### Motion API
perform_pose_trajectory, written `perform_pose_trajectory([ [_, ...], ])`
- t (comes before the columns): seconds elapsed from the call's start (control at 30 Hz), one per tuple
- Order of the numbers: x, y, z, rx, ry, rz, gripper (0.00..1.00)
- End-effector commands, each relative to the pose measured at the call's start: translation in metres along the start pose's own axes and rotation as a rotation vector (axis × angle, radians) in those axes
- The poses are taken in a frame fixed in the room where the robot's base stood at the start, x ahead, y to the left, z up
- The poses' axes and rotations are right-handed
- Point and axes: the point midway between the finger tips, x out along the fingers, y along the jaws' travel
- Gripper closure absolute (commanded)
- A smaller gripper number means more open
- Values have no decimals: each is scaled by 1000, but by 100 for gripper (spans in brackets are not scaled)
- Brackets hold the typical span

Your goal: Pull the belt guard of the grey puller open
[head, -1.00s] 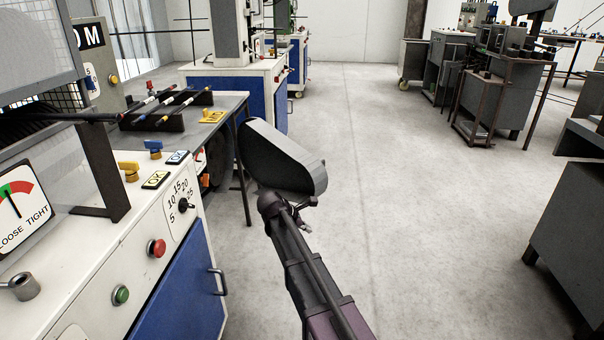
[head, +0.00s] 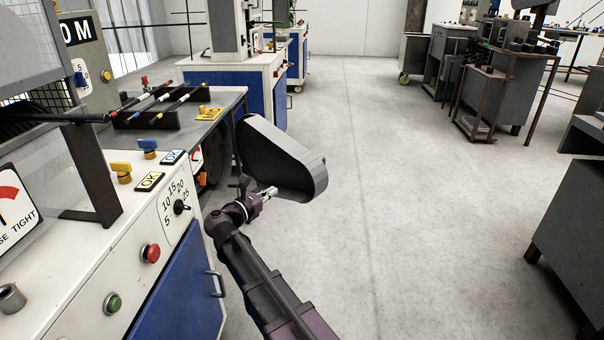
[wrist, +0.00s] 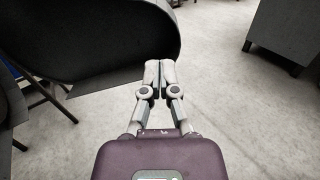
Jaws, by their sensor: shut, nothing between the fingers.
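The belt guard (head: 280,155) is a dark grey rounded cover that stands swung out from the side of the machine, over the open floor. Behind it a dark round wheel (head: 215,165) shows at the machine's side under the table. My gripper (head: 271,191) is at the lower part of the guard, on the side facing me; I cannot tell whether it touches. In the wrist view my gripper (wrist: 160,64) has its fingertips together with nothing between them, and the guard (wrist: 100,40) fills the upper left.
The white and blue puller cabinet (head: 110,240) with buttons and knobs is at the left. A table (head: 222,105) with several rods stands beyond it. Dark cabinets (head: 580,220) are at the right. The floor (head: 430,230) between is clear.

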Motion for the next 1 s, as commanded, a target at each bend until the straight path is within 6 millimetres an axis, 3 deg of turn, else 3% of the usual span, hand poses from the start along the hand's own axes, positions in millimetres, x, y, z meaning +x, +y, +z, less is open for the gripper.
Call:
perform_pose_trajectory([
  [0.47,8,0,0,2,3,-1,100],
  [0.67,26,0,-1,2,3,-2,100],
  [1.0,76,1,-1,2,3,-3,100],
])
